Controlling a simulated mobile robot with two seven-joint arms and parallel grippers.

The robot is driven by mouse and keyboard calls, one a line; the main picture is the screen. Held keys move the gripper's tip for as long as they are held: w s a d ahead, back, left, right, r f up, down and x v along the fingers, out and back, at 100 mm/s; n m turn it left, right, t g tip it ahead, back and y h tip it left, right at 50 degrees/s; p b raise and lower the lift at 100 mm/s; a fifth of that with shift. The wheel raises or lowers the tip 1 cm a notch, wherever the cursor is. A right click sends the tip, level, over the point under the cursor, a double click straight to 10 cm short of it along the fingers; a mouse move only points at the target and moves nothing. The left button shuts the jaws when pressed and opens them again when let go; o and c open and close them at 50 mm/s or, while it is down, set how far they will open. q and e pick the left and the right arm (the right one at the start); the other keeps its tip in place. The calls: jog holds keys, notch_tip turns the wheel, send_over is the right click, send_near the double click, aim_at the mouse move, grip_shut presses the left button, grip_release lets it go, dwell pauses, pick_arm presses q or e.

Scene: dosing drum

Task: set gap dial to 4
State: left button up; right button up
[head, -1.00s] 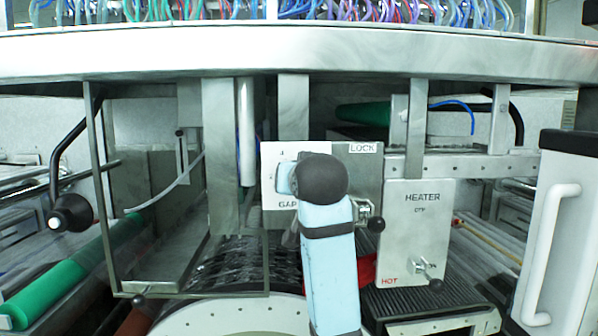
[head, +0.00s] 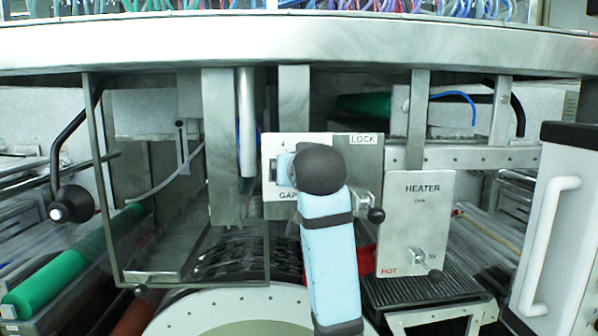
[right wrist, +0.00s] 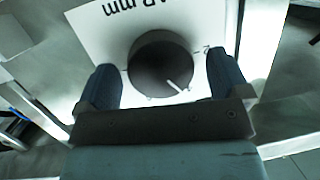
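The gap dial (right wrist: 160,65) is a round black knob with a white pointer line, seen in the right wrist view on a white plate (right wrist: 95,35). The pointer aims toward the lower right of that picture. A "2" is printed near the right finger; other numbers are hidden. My right gripper (right wrist: 163,80) is open, one finger on each side of the dial, with a visible space between fingers and knob. In the head view the gap plate (head: 310,140) shows "GAP" and "LOCK", but my right arm covers the dial. My left gripper is not in view.
A lock lever with a black ball knob (head: 376,215) sits at the plate's lower right. The heater panel (head: 415,215) with its own lever stands further right. A metal post (head: 220,150) is left of the plate. A drum (head: 235,305) lies below.

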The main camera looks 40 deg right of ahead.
jog(key=b+v, duration=0.2)
jog(key=v, duration=1.2)
jog(key=shift+f, duration=0.1)
jog(key=shift+w, duration=0.15)
